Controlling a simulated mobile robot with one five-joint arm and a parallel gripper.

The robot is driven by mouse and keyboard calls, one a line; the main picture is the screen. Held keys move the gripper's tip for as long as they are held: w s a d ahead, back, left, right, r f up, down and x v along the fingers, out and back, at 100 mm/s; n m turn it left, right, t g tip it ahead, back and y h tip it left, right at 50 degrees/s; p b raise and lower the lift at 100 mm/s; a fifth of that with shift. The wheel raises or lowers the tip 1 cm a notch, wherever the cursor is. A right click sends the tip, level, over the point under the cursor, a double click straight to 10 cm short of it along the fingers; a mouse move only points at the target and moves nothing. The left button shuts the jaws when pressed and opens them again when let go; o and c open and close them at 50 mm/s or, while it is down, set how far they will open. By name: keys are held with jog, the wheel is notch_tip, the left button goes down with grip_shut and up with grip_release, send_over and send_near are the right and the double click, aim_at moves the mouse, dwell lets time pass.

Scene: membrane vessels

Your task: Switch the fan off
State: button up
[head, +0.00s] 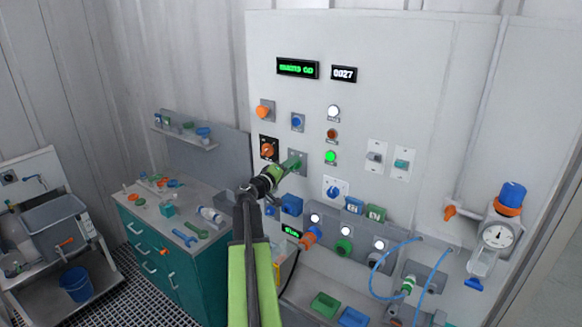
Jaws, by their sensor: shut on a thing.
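My gripper (279,171) reaches up to the white wall panel (420,80), and its jaws are shut on a dark green handle (292,161). The handle stands out from a grey plate (301,157) on the panel, and my gripper partly hides it. I cannot read any label that marks the fan's switch, and no fan is clearly seen. Two switches on pale plates, a grey one (375,156) and a teal one (401,162), are further right.
Round lamps (330,156) and lit displays (298,68) are on the panel. A gauge with a blue cap (497,235) and blue hoses (376,268) stand out at right. A teal cabinet (180,265) with loose tools is at left. The dark grating (115,285) is partly clear.

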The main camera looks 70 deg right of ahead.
jog(key=n, duration=1.1)
jog(key=shift+a+f+b, duration=0.15)
jog(key=shift+f+b, duration=0.2)
jog(key=shift+n, duration=0.4)
jog(key=o, duration=1.4)
jog(key=shift+r, duration=0.1)
jog(key=v, duration=1.7)
jog(key=shift+a, duration=0.25)
